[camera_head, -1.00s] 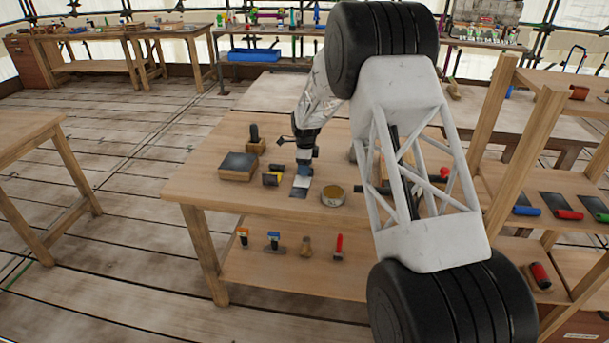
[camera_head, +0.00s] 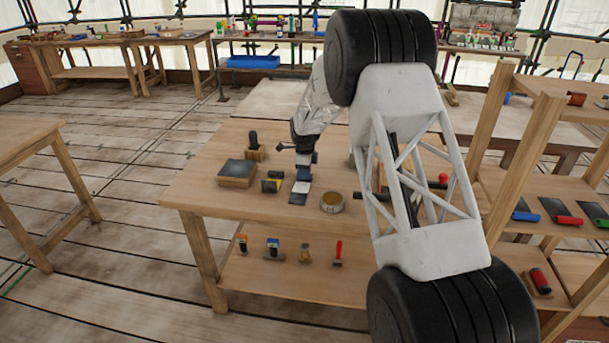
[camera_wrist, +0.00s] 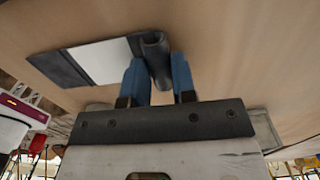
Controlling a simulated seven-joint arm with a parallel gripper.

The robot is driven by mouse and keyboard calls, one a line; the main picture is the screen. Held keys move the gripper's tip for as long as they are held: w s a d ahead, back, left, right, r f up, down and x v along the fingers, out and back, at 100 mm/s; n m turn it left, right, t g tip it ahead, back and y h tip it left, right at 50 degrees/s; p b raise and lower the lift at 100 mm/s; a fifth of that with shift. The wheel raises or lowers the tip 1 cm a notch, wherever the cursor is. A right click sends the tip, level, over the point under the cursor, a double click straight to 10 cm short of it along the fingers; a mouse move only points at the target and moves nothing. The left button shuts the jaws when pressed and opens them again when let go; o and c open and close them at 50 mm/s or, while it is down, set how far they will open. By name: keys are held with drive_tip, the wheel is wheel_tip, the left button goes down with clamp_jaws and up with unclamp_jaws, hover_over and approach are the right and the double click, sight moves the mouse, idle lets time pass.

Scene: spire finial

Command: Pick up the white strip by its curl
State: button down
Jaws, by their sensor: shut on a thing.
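The white strip (camera_wrist: 100,61) is a flat pale rectangle with a dark section at its far left end and a dark rolled curl (camera_wrist: 154,46) at its right end. In the head view the strip (camera_head: 301,187) shows small, below my gripper. My gripper (camera_wrist: 158,76) has blue fingers on both sides of the curl and is shut on it. In the head view my gripper (camera_head: 304,174) is low over the wooden table (camera_head: 240,207). I cannot tell whether the strip is lifted clear of the tabletop.
A dark-handled piece (camera_head: 254,146) is behind. The table's front left area is clear.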

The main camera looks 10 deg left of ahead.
drive_tip(key=shift+r, duration=0.65)
wheel_tip(320, 180, up, 2)
drive_tip(key=shift+r, duration=0.1)
drive_tip(key=s+d, duration=0.1)
drive_tip(key=s, duration=0.4)
drive_tip(key=s+d+r, duration=0.1)
drive_tip(key=s+d, duration=0.1)
drive_tip(key=s, duration=0.3)
drive_tip(key=s+d, duration=0.2)
drive_tip(key=s, duration=0.3)
drive_tip(key=shift+d+r, duration=0.15)
drive_tip(key=shift+d, duration=0.1)
